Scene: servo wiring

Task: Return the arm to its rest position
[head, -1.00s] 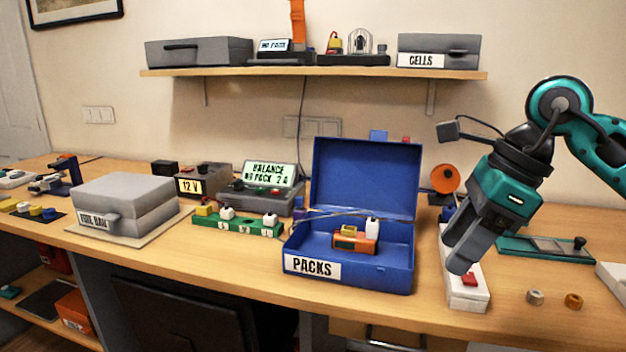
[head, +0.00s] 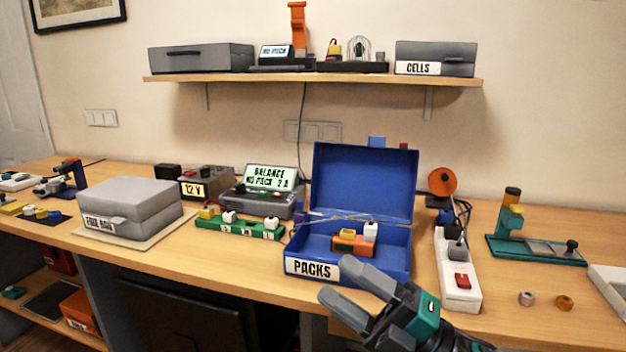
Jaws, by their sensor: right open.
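My right gripper (head: 345,285) is low at the bottom right of the head view, in front of the blue PACKS box. Its two dark fingers are apart, point up and left, and hold nothing. My right arm leaves through the bottom edge. My left gripper does not show. The blue PACKS box (head: 298,250) stands open on the bench, with an orange pack (head: 351,244) inside it.
A white power strip (head: 456,270) with a red switch and a black plug stands right of the box. The grey fire bag box (head: 128,205) is at left on the wooden bench (head: 215,275).

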